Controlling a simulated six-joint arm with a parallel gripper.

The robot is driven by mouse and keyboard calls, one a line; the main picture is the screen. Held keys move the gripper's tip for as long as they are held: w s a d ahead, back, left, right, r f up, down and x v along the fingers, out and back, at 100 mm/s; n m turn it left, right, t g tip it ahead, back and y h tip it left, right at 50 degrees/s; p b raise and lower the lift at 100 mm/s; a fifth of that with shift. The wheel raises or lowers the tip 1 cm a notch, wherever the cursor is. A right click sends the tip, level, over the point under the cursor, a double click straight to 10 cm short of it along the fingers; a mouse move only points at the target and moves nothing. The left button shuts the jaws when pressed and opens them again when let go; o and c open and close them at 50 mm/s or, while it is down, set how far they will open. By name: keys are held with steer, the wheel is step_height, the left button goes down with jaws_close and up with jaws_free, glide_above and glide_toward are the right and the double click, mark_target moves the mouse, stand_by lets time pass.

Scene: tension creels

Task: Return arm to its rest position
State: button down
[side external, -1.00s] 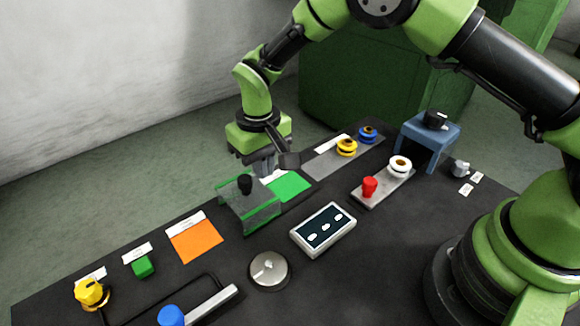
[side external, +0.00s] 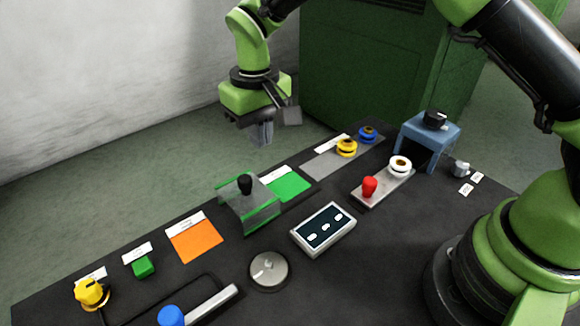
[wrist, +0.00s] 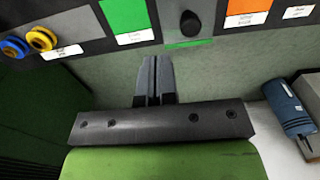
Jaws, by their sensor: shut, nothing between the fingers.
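My gripper (side external: 261,135) is shut and empty. It hangs in the air above the far edge of the dark table (side external: 340,277), behind the green-edged clear cover (side external: 262,214) with a black knob (side external: 245,184). In the wrist view my gripper's fingers (wrist: 153,62) are together with nothing between them, and the black knob (wrist: 190,25) lies beyond them.
A green square (side external: 290,185), an orange square (side external: 194,238), a panel with white ovals (side external: 323,229), a red-knobbed slider (side external: 369,187) and a blue stand (side external: 430,132) are on the table. A large green cabinet (side external: 385,75) stands behind. The air around my gripper looks free.

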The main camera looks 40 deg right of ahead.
steer(key=s+d+r+m+t+y, duration=0.1)
steer(key=s+d+r+t, duration=0.2)
steer(key=r, duration=0.5)
steer(key=s+d+r+m+y, duration=0.1)
steer(key=s+d+r, duration=0.3)
steer(key=s+r, duration=0.3)
steer(key=s+d+r+m+t, duration=0.1)
steer(key=s+t, duration=0.1)
steer(key=s, duration=0.4)
steer(key=s+d+r+m+t, duration=0.1)
steer(key=s+d+t, duration=0.1)
steer(key=s, duration=0.5)
steer(key=shift+s+r, duration=0.25)
steer(key=shift+r, duration=0.1)
